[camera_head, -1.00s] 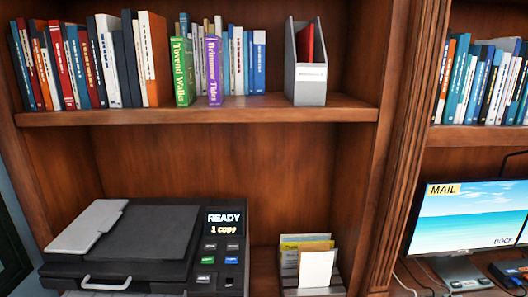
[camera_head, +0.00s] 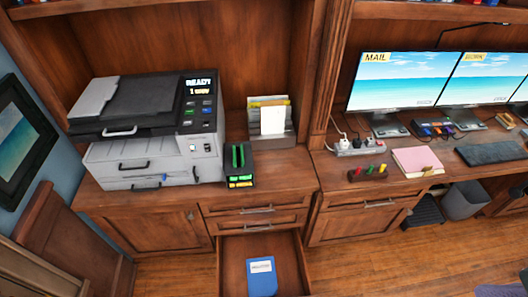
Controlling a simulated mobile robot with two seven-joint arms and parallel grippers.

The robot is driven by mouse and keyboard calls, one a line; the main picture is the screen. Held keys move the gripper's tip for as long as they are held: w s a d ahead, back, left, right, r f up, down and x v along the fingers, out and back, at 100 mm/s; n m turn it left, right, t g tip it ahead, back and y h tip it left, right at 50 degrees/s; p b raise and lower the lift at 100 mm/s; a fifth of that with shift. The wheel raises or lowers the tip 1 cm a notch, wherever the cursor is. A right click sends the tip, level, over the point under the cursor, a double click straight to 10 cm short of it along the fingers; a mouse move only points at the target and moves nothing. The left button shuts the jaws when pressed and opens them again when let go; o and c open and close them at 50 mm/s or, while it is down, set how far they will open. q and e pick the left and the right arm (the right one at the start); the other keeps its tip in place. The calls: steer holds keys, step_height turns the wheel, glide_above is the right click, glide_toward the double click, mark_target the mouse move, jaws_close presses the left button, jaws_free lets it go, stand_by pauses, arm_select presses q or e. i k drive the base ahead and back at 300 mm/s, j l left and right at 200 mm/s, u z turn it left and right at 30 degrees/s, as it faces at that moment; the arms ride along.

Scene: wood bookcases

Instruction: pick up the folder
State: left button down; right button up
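A blue folder (camera_head: 262,277) with a white label lies in an open wooden drawer (camera_head: 287,254) at the bottom centre of the head view. Its near end reaches the bottom edge of the picture, so part of it may be cut off. Neither of my grippers shows in the view.
A printer (camera_head: 155,130) stands on the cabinet at left, beside a black holder (camera_head: 239,165) and a paper organizer (camera_head: 272,122). At right, a desk carries monitors (camera_head: 410,82), a keyboard (camera_head: 492,152) and a pink notebook (camera_head: 417,161).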

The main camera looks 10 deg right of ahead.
mark_target(262, 272)
steer(key=k+l, duration=0.1)
steer(key=k, duration=0.2)
steer(key=k+l, duration=0.15)
steer(key=k, duration=0.2)
steer(key=i+l+u, duration=0.3)
steer(key=i+l, duration=0.2)
steer(key=i, duration=0.15)
steer(key=i+l+u, duration=0.3)
steer(key=i+l, duration=0.35)
